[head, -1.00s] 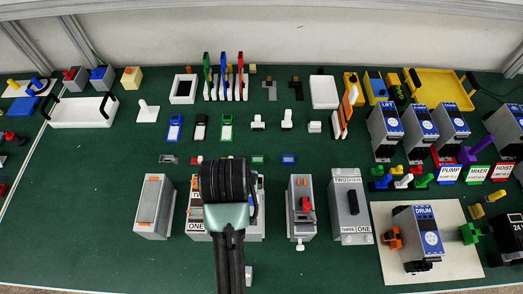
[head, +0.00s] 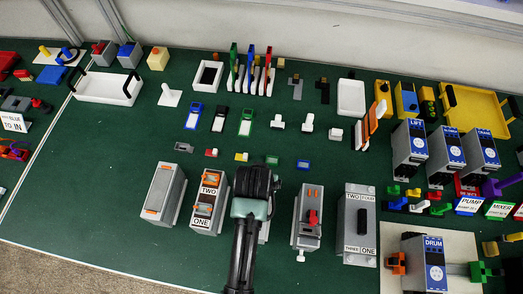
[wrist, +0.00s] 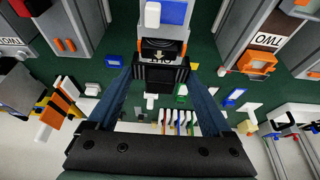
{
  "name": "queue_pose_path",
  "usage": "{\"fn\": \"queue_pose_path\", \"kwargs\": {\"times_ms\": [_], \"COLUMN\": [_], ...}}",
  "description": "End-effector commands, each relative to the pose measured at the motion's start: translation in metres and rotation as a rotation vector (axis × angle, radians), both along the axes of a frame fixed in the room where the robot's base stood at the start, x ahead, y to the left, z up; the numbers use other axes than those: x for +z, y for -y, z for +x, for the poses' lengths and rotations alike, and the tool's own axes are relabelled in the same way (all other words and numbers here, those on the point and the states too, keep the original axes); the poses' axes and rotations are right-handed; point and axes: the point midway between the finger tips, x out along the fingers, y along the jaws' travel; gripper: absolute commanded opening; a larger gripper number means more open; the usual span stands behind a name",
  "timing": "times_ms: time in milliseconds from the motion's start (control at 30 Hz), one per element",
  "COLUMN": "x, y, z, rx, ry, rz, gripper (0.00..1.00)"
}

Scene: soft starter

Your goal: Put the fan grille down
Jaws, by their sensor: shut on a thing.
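The fan grille (wrist: 160,80) is a small black square piece in the wrist view. My gripper (wrist: 158,92) is shut on it, one bluish finger on each side. In the wrist view it lies in front of a grey unit (wrist: 168,14) with an orange strip and an arrow label; I cannot tell whether they touch. In the head view my gripper (head: 254,205) is above the front row of grey units, largely covering the one right of the TWO/ONE unit (head: 208,203). The grille cannot be made out there.
Grey units stand left (head: 163,195) and right (head: 307,218) of my gripper. Behind it lie small coloured parts, such as a blue one (head: 302,164). Coloured upright plates (head: 250,70) stand at the back. The green table (head: 105,195) is bare at front left.

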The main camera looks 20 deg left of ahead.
Motion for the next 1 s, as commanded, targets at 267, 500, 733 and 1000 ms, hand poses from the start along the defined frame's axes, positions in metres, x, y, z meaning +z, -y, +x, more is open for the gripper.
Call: {"fn": "queue_pose_path", "kwargs": {"times_ms": [267,500,733,1000], "x": [-0.009,-0.011,-0.011,0.003], "y": [0.0,0.0,0.0,0.001], "z": [0.0,0.0,0.0,-0.004], "rx": [0.0,0.0,0.0,0.0], "ry": [0.001,0.0,0.0,0.003], "rz": [0.0,0.0,0.0,0.002], "gripper": [0.31,0.91,1.0,1.0]}}
